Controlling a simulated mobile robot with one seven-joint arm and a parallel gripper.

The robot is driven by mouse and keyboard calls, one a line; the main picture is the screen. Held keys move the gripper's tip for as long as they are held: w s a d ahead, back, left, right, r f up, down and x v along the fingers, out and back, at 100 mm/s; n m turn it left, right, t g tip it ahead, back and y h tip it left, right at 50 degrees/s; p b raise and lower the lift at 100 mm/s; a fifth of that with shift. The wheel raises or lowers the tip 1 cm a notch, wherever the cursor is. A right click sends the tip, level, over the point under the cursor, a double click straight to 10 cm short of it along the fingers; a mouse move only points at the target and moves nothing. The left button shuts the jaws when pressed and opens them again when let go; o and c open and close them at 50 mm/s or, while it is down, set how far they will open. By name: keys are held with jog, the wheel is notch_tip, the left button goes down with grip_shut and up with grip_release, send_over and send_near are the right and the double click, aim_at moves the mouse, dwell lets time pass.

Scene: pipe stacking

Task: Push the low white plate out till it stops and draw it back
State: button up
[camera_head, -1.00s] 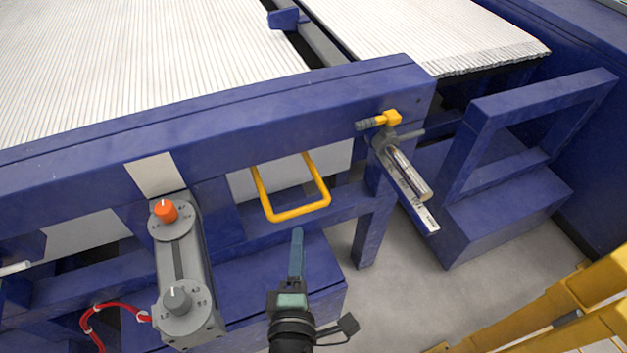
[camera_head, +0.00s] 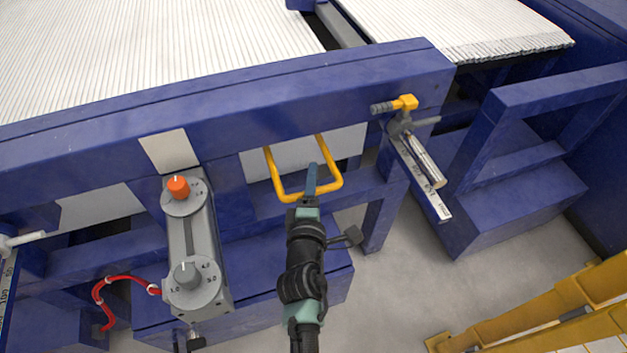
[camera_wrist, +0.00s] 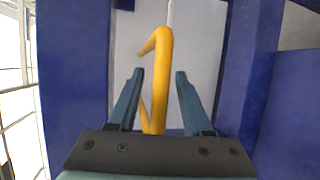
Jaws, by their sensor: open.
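A white plate (camera_head: 350,142) stands below the blue beam, behind a yellow U-shaped handle (camera_head: 336,178). The plate fills the middle background of the wrist view (camera_wrist: 203,35). My gripper (camera_head: 311,166) is open, its fingers crossing over the handle's front bar in the head view. In the wrist view the yellow handle (camera_wrist: 161,75) runs upright between my two spread fingers (camera_wrist: 159,72), with a gap on each side. Whether the bar lies fully at finger depth is hard to tell. My palm hides the handle's lower end there.
A grey control box with an orange knob (camera_head: 178,187) is left of my gripper, with a red cable (camera_head: 120,280). A metal bar with a scale (camera_head: 425,175) and a yellow-tipped lever (camera_head: 404,103) juts out at right. Yellow rails (camera_head: 560,310) stand at lower right.

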jog(key=shift+w, duration=0.15)
jog(key=shift+c, duration=0.2)
grip_shut()
dwell(1.2)
